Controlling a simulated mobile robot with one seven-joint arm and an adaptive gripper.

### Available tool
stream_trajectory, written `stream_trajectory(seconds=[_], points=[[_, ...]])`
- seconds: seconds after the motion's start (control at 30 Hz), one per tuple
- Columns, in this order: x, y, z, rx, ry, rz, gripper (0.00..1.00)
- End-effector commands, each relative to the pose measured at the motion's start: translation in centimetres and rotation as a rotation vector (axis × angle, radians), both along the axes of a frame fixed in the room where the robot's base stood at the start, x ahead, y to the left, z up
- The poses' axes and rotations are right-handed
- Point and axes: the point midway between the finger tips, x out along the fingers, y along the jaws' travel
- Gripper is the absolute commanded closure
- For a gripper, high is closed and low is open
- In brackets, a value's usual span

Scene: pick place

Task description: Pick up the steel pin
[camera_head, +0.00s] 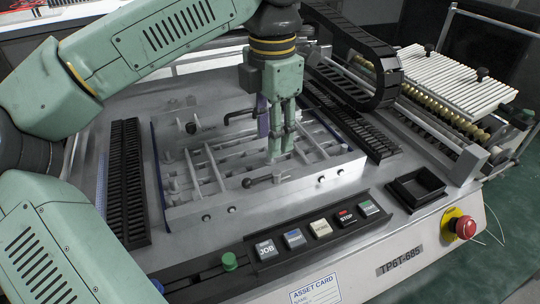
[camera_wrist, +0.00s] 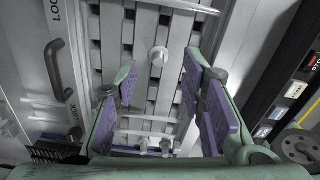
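In the wrist view a steel pin (camera_wrist: 158,56) with a rounded pale head stands in the slatted metal fixture (camera_wrist: 122,30), just beyond the gap between my fingertips. My gripper (camera_wrist: 160,72) is open, with its purple-padded fingers apart and nothing between the pads. In the head view my gripper (camera_head: 280,153) points down into the right half of the fixture (camera_head: 250,204). There the fingers overlap, and I cannot make out that pin. Two more small pale round heads (camera_wrist: 165,146) show lower in the wrist view.
Black clamp handles (camera_head: 262,181) sit at the fixture's edges. A button panel (camera_head: 318,230) lies in front, with a small black tray (camera_head: 416,188) and a red emergency stop (camera_head: 465,227) at the right. A black cable chain (camera_head: 365,60) and rollers stand behind right.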

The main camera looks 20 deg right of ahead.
Motion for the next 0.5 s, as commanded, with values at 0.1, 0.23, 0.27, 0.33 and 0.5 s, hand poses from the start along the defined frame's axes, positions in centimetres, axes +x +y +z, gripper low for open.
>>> stream_trajectory(seconds=[0.1,0.23,0.27,0.33,0.5], points=[[-0.1,0.3,-1.7,0.0,0.003,0.0,0.63],[0.0,0.2,-3.4,0.001,0.002,0.001,0.63],[0.0,0.2,-3.6,0.0,0.002,0.001,0.63],[0.0,0.2,-3.9,-0.001,0.001,0.0,0.63],[0.0,0.2,-4.0,0.0,0.001,0.001,0.63]])
